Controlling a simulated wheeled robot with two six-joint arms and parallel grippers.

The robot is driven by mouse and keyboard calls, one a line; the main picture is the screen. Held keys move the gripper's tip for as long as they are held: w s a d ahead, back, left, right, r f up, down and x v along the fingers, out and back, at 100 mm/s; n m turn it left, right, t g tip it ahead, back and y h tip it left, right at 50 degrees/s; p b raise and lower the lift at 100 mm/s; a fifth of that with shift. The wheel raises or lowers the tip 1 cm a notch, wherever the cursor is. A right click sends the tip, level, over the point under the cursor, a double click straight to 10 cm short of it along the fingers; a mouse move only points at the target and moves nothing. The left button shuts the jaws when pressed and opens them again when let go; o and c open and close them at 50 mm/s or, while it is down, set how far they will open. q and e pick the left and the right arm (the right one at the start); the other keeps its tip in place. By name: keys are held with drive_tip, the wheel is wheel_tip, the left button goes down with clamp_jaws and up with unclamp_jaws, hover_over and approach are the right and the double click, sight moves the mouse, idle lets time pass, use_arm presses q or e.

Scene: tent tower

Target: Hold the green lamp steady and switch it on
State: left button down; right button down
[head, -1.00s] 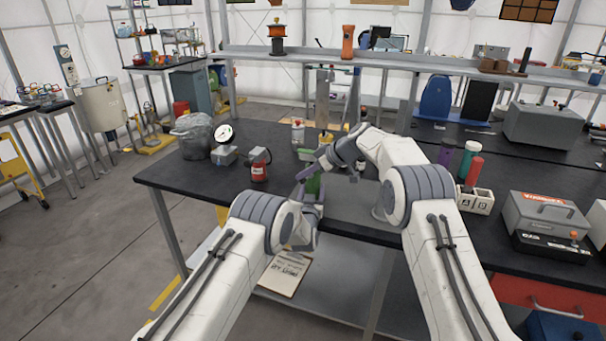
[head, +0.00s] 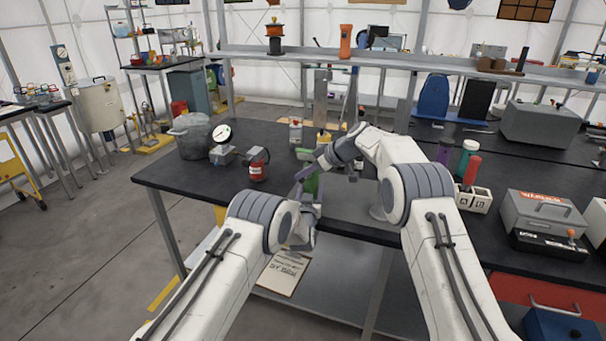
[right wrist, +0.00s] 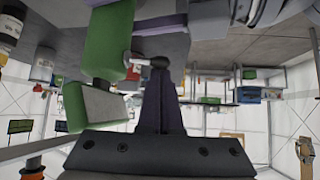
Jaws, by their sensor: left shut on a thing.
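The green lamp (head: 312,184) is at the front edge of the black table in the head view, partly hidden by my grippers. My left gripper (head: 308,204) is shut on it from the near side; its fingertips are mostly hidden. In the right wrist view the lamp's green body (right wrist: 108,45) is at upper left, with a small switch lever (right wrist: 140,58) sticking out. My right gripper (head: 304,174) is beside the lamp. Its purple fingers (right wrist: 161,85) look shut together and empty, with their tips close to the lever; I cannot tell whether they touch.
A red canister (head: 257,166), a dial gauge (head: 221,135) and a grey bin (head: 191,136) stand left of the lamp. A lettered holder (head: 473,198) and a grey toolbox (head: 543,213) are at right. A clipboard (head: 284,272) lies below.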

drive_tip(key=shift+f, duration=0.15)
idle(0.4)
drive_tip(key=shift+w+a, duration=0.45)
drive_tip(key=shift+w, duration=0.1)
drive_tip(key=v, duration=1.2)
drive_tip(key=shift+w, duration=0.1)
